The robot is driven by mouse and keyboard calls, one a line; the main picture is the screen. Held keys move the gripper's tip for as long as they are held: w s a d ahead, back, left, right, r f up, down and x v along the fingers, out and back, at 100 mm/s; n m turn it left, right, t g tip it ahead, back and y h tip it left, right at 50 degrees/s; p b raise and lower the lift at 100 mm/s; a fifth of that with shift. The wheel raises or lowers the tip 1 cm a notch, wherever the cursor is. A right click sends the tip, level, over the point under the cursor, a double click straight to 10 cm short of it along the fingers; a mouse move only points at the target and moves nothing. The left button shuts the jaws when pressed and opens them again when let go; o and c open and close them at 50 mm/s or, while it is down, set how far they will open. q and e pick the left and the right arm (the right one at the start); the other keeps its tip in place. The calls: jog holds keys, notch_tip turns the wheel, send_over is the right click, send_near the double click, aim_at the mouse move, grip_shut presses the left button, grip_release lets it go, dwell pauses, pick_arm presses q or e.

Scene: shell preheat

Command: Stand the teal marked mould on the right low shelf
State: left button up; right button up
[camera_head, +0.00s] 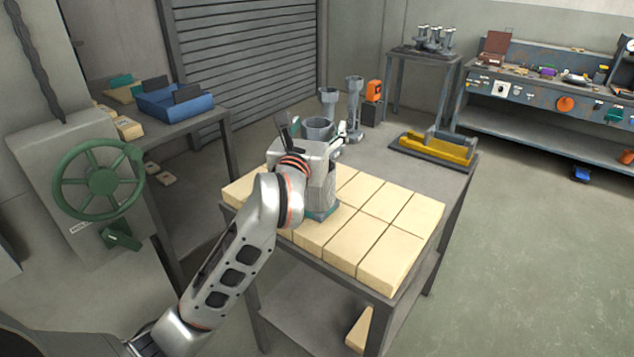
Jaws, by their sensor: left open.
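A grey mould with a teal base (322,213) stands upright on the cream blocks of the middle table, partly hidden behind my left wrist. My left gripper (313,130) is above the blocks, its fingers pointing away towards the back of the table. It is open; my wrist hides much of it, and I cannot tell whether it touches the mould. A low shelf (300,300) shows under the table, with a cream block (358,330) on it. My right gripper is not in view.
Grey cups on stems (354,100) and an orange device (373,91) stand at the table's back. A yellow tray (437,147) lies at its right rear. A blue bin (174,102) sits on the left table, beside a green handwheel (98,180). The floor at right is mostly clear.

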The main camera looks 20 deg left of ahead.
pick_arm(q)
jog(key=c, duration=1.6)
grip_shut()
jog(key=shift+r, duration=0.15)
